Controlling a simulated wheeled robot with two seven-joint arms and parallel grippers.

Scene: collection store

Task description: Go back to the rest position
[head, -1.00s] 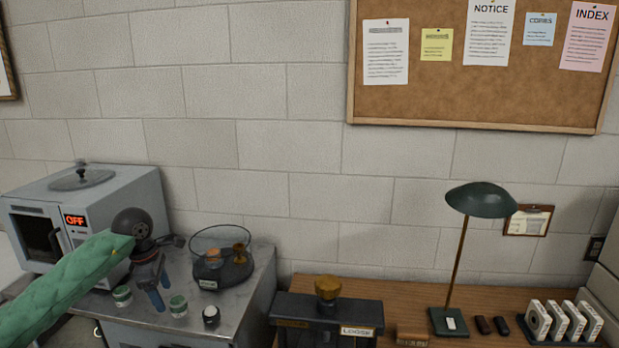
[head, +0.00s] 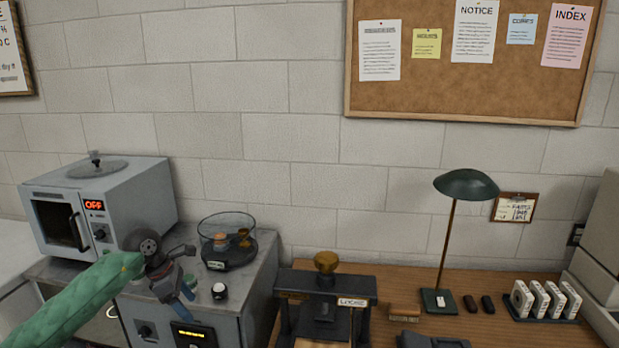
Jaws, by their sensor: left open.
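My left gripper (head: 176,287) reaches in from the left on a green-sleeved arm. It is over the front of the grey metal counter (head: 250,290), with its fingers apart and nothing seen between them. My right gripper is not in the head view.
A grey oven (head: 125,205) with an OFF display stands behind my left arm. A clear round bowl device (head: 228,242) and a small dark-and-white knob-like item (head: 219,291) are on the counter. The wooden desk holds a press (head: 326,284), a green lamp (head: 466,185) and a rack (head: 545,302).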

